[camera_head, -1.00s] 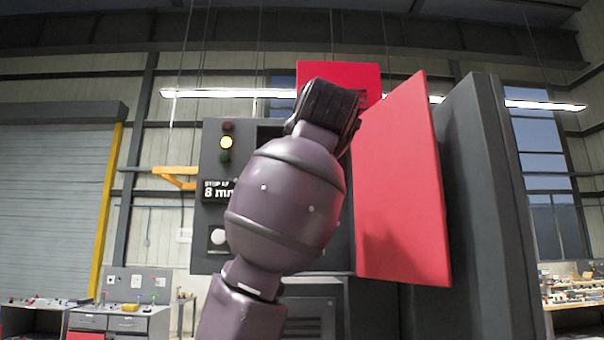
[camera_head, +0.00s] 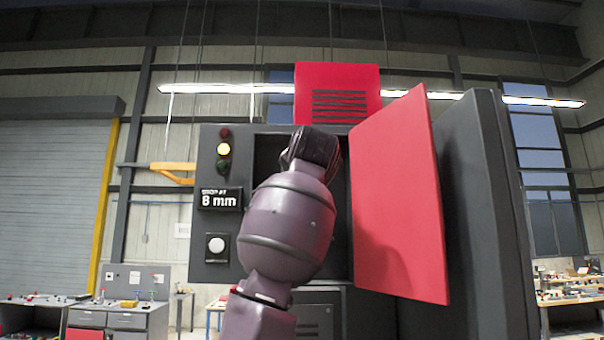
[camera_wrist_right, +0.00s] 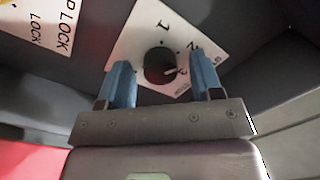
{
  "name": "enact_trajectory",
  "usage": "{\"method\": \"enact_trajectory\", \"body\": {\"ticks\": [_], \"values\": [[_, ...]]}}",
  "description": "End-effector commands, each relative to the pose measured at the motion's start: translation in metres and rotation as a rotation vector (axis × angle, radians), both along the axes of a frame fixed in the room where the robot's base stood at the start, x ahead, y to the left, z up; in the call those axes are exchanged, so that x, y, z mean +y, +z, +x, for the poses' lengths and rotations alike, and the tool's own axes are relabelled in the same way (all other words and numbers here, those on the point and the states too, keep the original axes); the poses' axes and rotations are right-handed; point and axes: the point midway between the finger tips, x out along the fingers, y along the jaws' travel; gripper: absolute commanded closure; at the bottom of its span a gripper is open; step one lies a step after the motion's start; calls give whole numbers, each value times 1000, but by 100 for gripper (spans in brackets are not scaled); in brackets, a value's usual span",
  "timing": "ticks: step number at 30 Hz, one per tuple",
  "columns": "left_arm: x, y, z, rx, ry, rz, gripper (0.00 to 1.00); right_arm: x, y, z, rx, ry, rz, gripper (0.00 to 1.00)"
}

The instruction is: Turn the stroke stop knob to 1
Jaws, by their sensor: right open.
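The stroke stop knob (camera_wrist_right: 157,62) is a round black knob on a white plate (camera_wrist_right: 150,25) marked 1, 2 and 3, seen in the right wrist view. A pale mark on the knob's edge appears to face the 3. My right gripper (camera_wrist_right: 161,68) is open, its blue fingers on either side of the knob in the picture with gaps to it. I cannot tell whether the fingertips reach its depth. In the head view my right arm covers part of the open cabinet (camera_head: 268,155), and the knob and gripper are hidden. My left gripper is not in view.
A red door (camera_head: 398,200) stands open right of the opening. A label with "LOCK" (camera_wrist_right: 40,25) lies left of the knob plate.

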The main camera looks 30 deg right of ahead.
Motion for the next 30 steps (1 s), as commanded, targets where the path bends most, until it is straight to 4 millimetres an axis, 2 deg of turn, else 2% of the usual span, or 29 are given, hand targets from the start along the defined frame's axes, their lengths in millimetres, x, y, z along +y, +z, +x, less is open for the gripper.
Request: {"method": "enact_trajectory", "body": {"ticks": [5, 6, 15, 23, 30], "values": [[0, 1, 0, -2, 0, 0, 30, 0, 0, 0, 0, 0, 0, 40], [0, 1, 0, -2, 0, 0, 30, 0, 0, 0, 0, 0, 0, 43], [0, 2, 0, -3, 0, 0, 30, 0, 0, 0, 1, -1, 0, 89], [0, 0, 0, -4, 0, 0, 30, -1, 0, -1, 12, -1, -20, 89], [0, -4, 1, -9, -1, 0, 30, -1, -1, -1, 73, -1, -118, 89]]}}
